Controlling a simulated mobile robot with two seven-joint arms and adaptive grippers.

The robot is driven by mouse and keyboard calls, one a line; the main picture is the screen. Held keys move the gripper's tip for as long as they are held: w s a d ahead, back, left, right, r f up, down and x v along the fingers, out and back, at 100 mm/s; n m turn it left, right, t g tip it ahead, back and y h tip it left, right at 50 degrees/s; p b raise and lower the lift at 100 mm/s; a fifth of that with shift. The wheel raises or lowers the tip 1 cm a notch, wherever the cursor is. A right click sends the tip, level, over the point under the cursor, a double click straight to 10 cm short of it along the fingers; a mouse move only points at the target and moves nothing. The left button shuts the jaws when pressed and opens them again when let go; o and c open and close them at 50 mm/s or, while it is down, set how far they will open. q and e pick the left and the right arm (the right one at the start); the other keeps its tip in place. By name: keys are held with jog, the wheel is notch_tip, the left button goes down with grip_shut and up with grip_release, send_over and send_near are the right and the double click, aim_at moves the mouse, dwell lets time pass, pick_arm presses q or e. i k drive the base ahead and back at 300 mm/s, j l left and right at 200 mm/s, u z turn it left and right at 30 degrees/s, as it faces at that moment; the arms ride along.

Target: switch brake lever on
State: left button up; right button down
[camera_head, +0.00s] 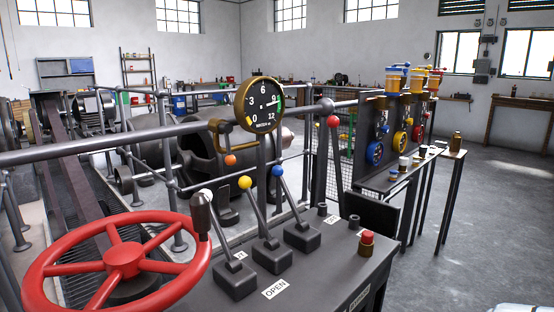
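On the dark control console (335,280) stand three levers on block bases: one with a white knob (205,195), one with a yellow knob (245,182) and one with a blue knob (277,171). All three lean back to the left from their bases. A longer lever with a red knob (333,121) rises behind the console, near upright. An orange knob (230,160) shows behind the yellow one. I cannot read which lever is the brake lever. One label (275,288) reads OPEN. Neither of my grippers is clearly in view.
A red handwheel (122,262) fills the lower left. A round gauge (262,105) stands above the levers. A red button (367,238) sits at the console's right. Grey railings (110,136) run behind. Open floor (480,235) lies at right. A pale object is cut off at bottom right.

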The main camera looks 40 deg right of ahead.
aim_at(334, 122)
jog(key=l, duration=0.9)
jog(key=k+l, duration=0.15)
jog(key=l, duration=1.6)
jog(key=k+l, duration=0.15)
jog(key=l, duration=0.7)
